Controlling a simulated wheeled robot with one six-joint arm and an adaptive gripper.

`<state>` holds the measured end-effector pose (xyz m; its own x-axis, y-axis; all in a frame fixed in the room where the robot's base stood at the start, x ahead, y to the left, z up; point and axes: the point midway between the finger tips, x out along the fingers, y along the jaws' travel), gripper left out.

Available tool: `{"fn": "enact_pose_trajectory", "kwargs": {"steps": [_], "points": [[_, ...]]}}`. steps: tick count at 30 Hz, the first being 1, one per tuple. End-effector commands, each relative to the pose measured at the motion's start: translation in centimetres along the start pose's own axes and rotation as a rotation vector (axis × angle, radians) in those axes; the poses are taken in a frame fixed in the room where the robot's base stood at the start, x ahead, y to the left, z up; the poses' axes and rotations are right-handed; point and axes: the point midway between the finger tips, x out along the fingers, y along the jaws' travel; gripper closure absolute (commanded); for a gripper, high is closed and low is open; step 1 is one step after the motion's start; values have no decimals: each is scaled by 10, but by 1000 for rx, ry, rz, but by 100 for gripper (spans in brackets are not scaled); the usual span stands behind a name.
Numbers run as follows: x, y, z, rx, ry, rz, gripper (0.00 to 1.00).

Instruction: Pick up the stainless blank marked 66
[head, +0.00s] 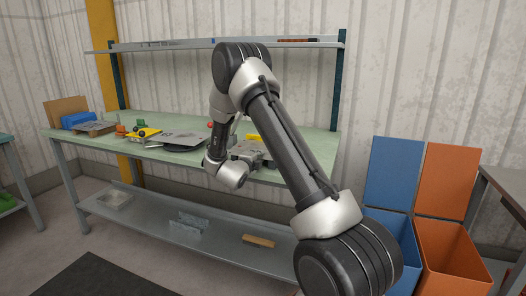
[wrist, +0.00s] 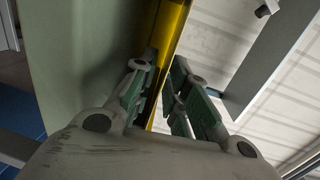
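Flat grey metal sheets lie on the green bench top (head: 150,121). One grey sheet (head: 185,138) is near the middle of the bench, left of my arm. Another grey sheet (head: 95,127) lies at the left end. No mark 66 can be read on either, so I cannot tell which is the stainless blank. In the wrist view my gripper (wrist: 162,66) has its two fingers apart with nothing held between them. A yellow post (wrist: 170,35) shows behind the gap. In the head view my arm hides part of the bench, and the fingers cannot be made out clearly.
A blue item (head: 79,120), a yellow tool (head: 143,134) and small orange and green items stand on the bench. A shelf (head: 160,45) runs above it. The lower shelf (head: 140,216) holds a wooden block (head: 258,241). Blue (head: 393,170) and orange (head: 447,180) bins stand right.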

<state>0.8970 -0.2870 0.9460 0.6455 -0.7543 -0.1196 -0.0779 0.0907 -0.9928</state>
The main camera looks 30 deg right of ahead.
Motion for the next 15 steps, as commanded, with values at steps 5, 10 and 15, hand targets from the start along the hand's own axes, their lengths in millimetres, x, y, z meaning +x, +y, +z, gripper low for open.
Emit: {"fn": "enact_pose_trajectory", "kwargs": {"steps": [5, 10, 15], "points": [[0, 0, 0, 0, 0, 1, 100], [0, 1, 0, -1, 0, 3, 100], [-1, 1, 0, -1, 0, 5, 100]]}}
